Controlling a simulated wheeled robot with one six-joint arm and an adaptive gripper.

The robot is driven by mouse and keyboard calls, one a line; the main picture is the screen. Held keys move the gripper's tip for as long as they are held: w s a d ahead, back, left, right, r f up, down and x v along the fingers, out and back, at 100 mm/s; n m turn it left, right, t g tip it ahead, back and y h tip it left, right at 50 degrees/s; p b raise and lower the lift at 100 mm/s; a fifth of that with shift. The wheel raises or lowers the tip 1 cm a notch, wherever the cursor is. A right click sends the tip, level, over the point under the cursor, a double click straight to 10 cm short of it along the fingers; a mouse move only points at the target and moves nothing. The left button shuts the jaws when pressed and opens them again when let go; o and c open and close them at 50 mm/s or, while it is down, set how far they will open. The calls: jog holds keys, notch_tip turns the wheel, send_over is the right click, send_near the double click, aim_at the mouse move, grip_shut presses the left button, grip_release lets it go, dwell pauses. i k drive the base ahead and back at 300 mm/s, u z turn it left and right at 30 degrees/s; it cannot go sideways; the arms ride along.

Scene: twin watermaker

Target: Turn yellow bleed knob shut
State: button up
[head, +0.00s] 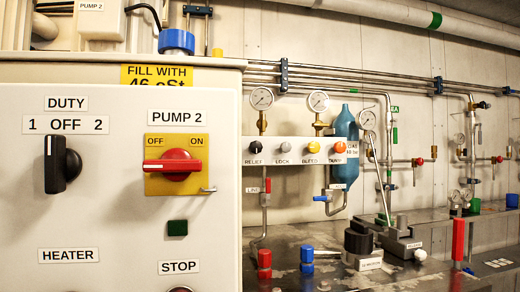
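The yellow bleed knob (313,147) is small and round. It sits on a white panel strip (298,173), above a label that appears to read BLEED. It is third in a row, between a grey knob (284,147) and an orange knob (340,147). A black knob (256,147) labelled RELIEF is at the left end. The yellow knob is too small in this view to tell how far it is turned. My gripper is not in view.
A large control cabinet (110,225) with a red PUMP 2 switch (173,165) fills the left foreground. Gauges (318,101) stand above the strip and a blue bottle (346,126) stands beside the orange knob. Levers and a black-capped unit (358,240) stand on the bench below.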

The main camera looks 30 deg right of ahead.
aim_at(314, 147)
jog(key=u, duration=0.8)
jog(key=k, duration=0.9)
jog(key=z, duration=1.9)
jog(key=i, duration=0.35)
jog(key=u, duration=0.05)
